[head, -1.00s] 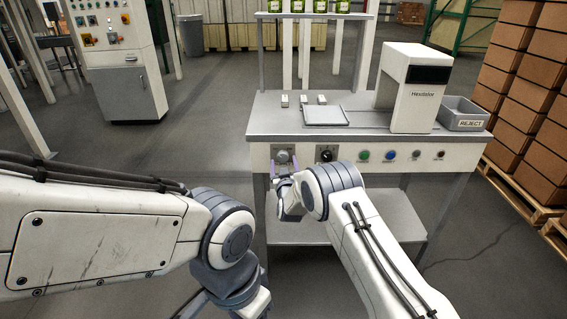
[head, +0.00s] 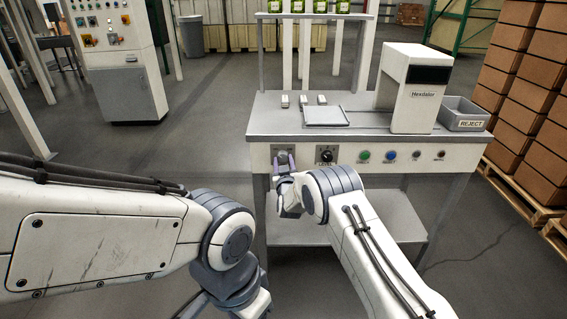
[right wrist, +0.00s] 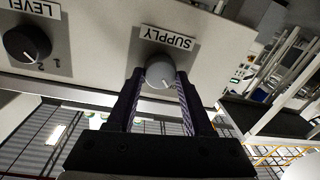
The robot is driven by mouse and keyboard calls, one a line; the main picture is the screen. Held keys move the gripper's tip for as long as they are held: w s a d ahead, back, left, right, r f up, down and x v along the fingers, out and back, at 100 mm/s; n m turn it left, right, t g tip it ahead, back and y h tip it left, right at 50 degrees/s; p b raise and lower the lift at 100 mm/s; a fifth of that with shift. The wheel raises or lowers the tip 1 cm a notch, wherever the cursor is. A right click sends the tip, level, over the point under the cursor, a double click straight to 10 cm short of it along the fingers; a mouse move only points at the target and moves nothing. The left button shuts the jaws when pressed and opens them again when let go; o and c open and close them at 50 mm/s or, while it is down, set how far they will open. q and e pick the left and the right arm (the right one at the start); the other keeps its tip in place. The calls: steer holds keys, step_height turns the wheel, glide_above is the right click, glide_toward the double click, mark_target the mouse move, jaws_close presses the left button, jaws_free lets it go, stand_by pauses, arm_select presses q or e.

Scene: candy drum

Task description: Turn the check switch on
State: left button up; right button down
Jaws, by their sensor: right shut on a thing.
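The grey SUPPLY knob (right wrist: 160,72) is on the bench's front panel, and it also shows at the left of that panel in the head view (head: 283,154). My right gripper (head: 285,161) is shut on this knob, with one finger on each side of it in the right wrist view (right wrist: 160,85). No label that I can read says check; the labels under the small controls right of the black LEVEL knob (head: 326,155) are too small to read. My left arm shows at the left, but its fingers are not in view.
Right of LEVEL are a green button (head: 364,155), a blue button (head: 390,155) and two small controls. On the bench (head: 270,122) stand a Hexilator machine (head: 412,100), a grey REJECT bin (head: 465,112) and a flat tray (head: 324,116). Cartons (head: 540,75) are stacked at the right.

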steer(key=shift+f+m+b, duration=0.2)
steer(key=shift+m+b, duration=0.9)
steer(key=shift+b, duration=0.1)
steer(key=m+b, duration=0.6)
steer(key=m+t+h+b, duration=0.1)
steer(key=m+b, duration=0.5)
steer(key=m, duration=0.1)
steer(key=shift+f, duration=0.15)
steer(key=shift+m+h+b, duration=0.3)
steer(key=shift+m+b, duration=1.25)
steer(key=shift+m, duration=0.25)
steer(key=shift+r, duration=0.2)
steer(key=shift+d, duration=0.1)
steer(key=shift+c, duration=1.5)
jaws_free()
